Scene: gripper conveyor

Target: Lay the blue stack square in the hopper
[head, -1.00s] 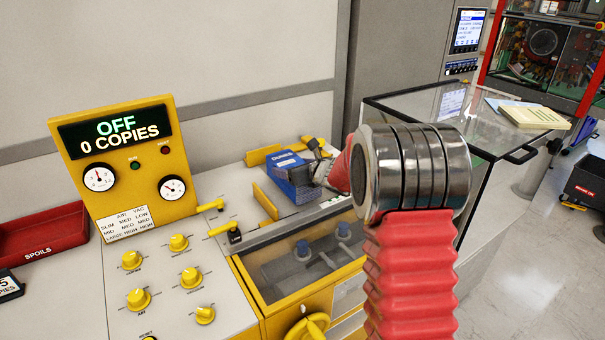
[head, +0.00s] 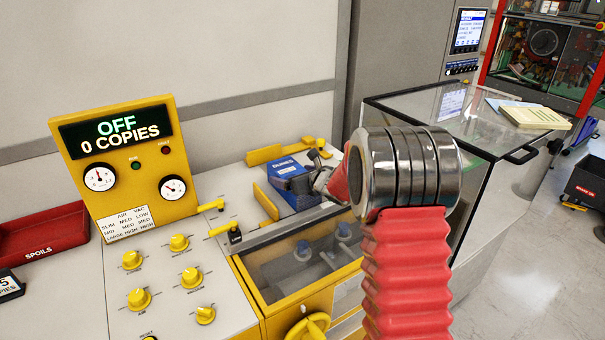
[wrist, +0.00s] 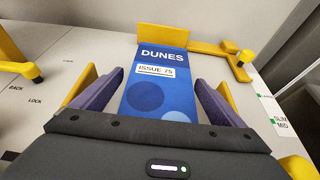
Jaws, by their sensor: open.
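The blue stack (head: 290,178), marked DUNES, ISSUE 75, lies in the hopper between the yellow guides. In the wrist view the stack (wrist: 160,95) lies flat, its far end close to the yellow back stop (wrist: 165,36) of the hopper. It looks roughly in line with the stop. My gripper (wrist: 159,80) is open, with one dark finger along each long side of the stack and a narrow gap visible at each. The near end of the stack is hidden by my gripper body. In the head view my wrist partly covers the hopper's right side.
A yellow side guide (head: 265,202) stands left of the stack. The yellow control panel (head: 125,160) reads OFF, 0 COPIES. A red spoils tray (head: 40,232) is at far left. A glass-topped case (head: 450,120) is at right, behind my arm.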

